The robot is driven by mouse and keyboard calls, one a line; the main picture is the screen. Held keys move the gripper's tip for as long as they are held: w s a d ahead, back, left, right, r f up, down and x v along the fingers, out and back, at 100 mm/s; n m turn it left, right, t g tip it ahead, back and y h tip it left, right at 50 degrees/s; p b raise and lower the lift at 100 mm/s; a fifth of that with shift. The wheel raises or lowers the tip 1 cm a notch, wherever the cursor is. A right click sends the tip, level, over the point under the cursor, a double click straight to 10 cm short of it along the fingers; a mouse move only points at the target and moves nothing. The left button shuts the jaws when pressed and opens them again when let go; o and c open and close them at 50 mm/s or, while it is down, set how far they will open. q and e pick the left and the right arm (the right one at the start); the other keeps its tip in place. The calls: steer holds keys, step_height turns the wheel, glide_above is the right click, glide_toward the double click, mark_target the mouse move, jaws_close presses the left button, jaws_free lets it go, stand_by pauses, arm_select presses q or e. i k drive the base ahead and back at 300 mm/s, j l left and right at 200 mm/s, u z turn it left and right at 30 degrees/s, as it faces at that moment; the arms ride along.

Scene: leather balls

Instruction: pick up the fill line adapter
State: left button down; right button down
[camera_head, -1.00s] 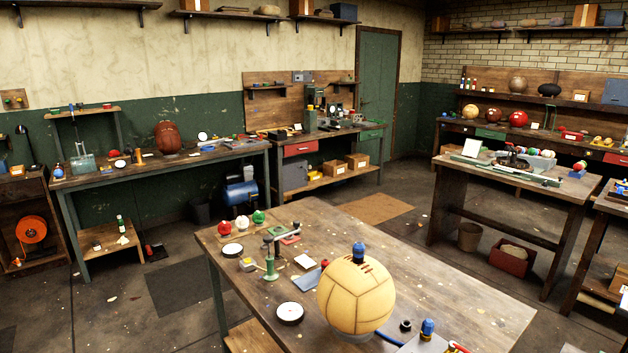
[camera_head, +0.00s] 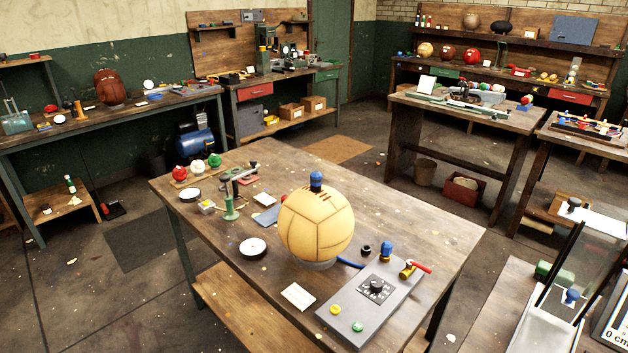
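Neither of my grippers is in view. A large yellow leather ball (camera_head: 316,226) sits on a grey ring stand on the near wooden table. A blue fitting (camera_head: 316,182) stands upright on top of the ball. A blue hose (camera_head: 349,262) shows between the ball and a grey control panel (camera_head: 347,311). A second blue fitting (camera_head: 387,251) stands at the panel's back edge, beside a small black ring (camera_head: 366,250) on the table. I cannot tell for sure which of these small parts is the fill line adapter.
The near wooden table (camera_head: 430,229) is fairly clear at its back right. A red-handled brass valve (camera_head: 412,269), a white card (camera_head: 298,297) and a green clamp stand (camera_head: 230,205) are on it. Other benches line the room, with open floor between.

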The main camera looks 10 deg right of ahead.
mark_target(316, 178)
steer(key=z, duration=0.4)
steer(key=i+j+z, duration=0.15)
steer(key=j+z, duration=0.2)
steer(key=i+j+z, duration=0.1)
steer(key=j+z, duration=0.25)
steer(key=i+j+z, duration=0.1)
steer(key=j+z, duration=0.3)
steer(key=l, duration=0.1)
